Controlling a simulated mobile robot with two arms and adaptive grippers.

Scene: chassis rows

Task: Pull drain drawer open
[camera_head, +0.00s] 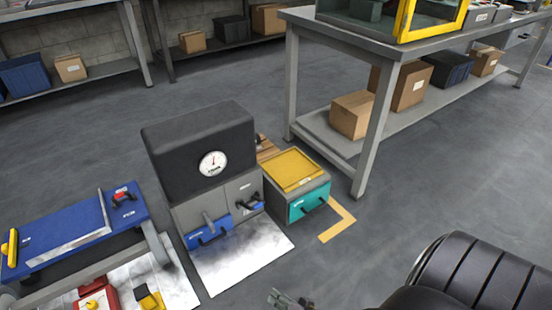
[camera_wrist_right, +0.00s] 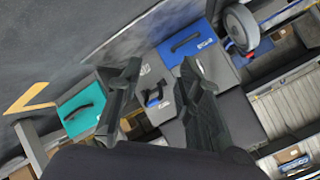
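All look shut; I cannot read which is the drain drawer. My left gripper is out of view.
A blue-topped bench (camera_head: 80,235) stands at the left. A grey table (camera_head: 375,48) with boxes on its lower shelf stands behind at the right. A pale floor mat (camera_head: 240,262) lies before the machine. Open floor (camera_head: 370,225) lies right of the teal drawer.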

